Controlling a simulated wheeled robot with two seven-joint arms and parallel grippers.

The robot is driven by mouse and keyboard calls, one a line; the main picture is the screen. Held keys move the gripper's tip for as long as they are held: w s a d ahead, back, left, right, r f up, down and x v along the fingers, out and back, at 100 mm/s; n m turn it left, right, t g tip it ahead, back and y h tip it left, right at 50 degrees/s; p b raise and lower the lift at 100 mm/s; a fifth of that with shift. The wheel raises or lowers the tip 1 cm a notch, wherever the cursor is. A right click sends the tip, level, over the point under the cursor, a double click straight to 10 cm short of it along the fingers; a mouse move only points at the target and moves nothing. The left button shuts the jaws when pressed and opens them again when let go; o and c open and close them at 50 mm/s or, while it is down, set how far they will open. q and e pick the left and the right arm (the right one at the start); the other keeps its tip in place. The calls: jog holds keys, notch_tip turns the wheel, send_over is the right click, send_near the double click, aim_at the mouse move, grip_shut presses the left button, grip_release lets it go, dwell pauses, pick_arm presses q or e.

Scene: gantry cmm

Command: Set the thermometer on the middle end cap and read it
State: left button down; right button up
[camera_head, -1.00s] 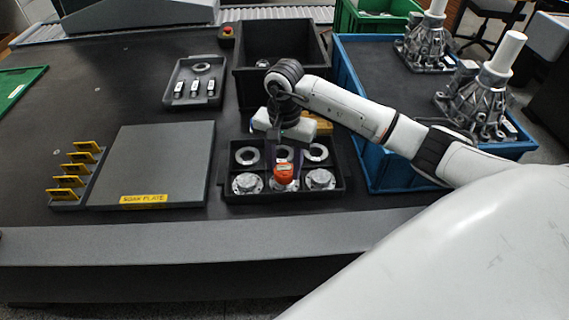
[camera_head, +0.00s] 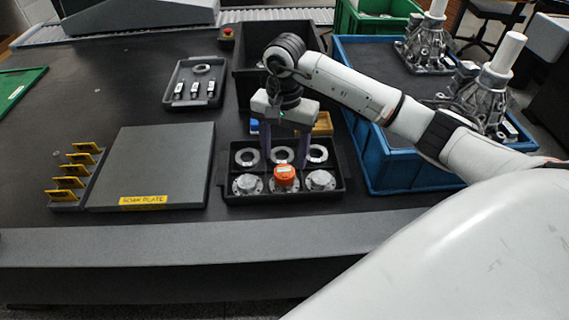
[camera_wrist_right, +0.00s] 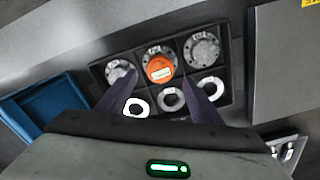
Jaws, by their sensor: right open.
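The orange thermometer (camera_head: 285,174) sits on the middle end cap (camera_head: 284,188) in the front row of the black tray (camera_head: 234,199). A small pale display shows on its top in the wrist view (camera_wrist_right: 160,72), too small to read. A left end cap (camera_head: 247,184) and a right end cap (camera_head: 321,180) flank it with nothing on them. My right gripper (camera_head: 284,150) is open and empty, above the back row of the tray, its fingers apart from the thermometer. My left gripper is not in view.
Several grey rings fill the tray's back row, one ring (camera_head: 247,156) at its left. A scan plate (camera_head: 150,160) lies to the left. A small tray (camera_head: 184,78) with a ring and white-topped items is behind. A blue crate (camera_head: 384,178) stands right, a black bin (camera_head: 244,62) behind.

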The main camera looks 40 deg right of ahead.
aim_at(284, 171)
notch_tip(284, 171, up, 7)
dwell(0.3)
dwell(0.5)
